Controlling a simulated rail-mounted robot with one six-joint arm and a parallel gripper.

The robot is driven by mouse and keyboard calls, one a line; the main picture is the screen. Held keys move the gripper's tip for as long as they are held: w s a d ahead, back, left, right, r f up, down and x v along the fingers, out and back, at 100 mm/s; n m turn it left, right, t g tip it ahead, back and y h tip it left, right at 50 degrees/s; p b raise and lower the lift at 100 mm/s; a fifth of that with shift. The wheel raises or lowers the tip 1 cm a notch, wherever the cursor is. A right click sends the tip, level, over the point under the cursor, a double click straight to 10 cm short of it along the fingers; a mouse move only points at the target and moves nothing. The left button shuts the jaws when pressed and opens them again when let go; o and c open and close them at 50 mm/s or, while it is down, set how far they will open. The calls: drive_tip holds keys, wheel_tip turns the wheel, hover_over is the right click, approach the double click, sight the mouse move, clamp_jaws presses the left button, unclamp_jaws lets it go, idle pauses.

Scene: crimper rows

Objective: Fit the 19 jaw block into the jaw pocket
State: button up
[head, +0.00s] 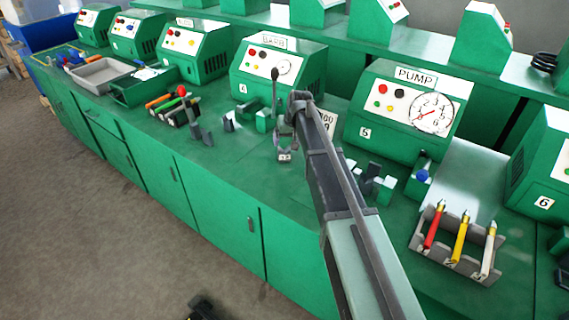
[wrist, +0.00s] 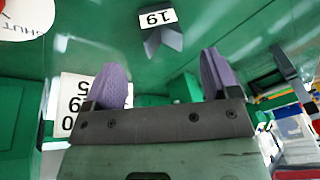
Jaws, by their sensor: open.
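The 19 jaw block shows in the wrist view as a dark grey V-shaped piece (wrist: 164,42) with a white 19 label, upside down in the picture. It sits on the green bench top, beyond and between my fingertips. In the head view the small labelled block (head: 284,156) is on the bench just below the end of my arm. My gripper (wrist: 162,78) has its two purple-grey fingers spread wide, with nothing between them. In the head view my gripper (head: 287,138) is over the bench close to the block. I cannot pick out the jaw pocket for certain.
A black-knobbed lever (head: 275,76) stands just left of my gripper. Green and grey fixture pieces (head: 375,183) sit right of my arm. A rack of red, yellow and white tools (head: 470,258) is at front right. The PUMP box (head: 395,115) stands behind.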

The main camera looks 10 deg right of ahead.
sight(284, 152)
drive_tip(key=shift+w+a+f, duration=0.1)
drive_tip(key=shift+w+f, duration=0.05)
drive_tip(key=shift+f, duration=0.55)
drive_tip(key=shift+r, duration=0.1)
drive_tip(key=b+x, duration=0.5)
drive_tip(key=shift+w+a, duration=0.1)
drive_tip(key=shift+w, duration=0.05)
drive_tip(key=shift+r, duration=0.1)
clamp_jaws()
wheel_tip(284, 152, up, 20)
drive_tip(key=p, duration=2)
drive_tip(key=shift+p, duration=0.3)
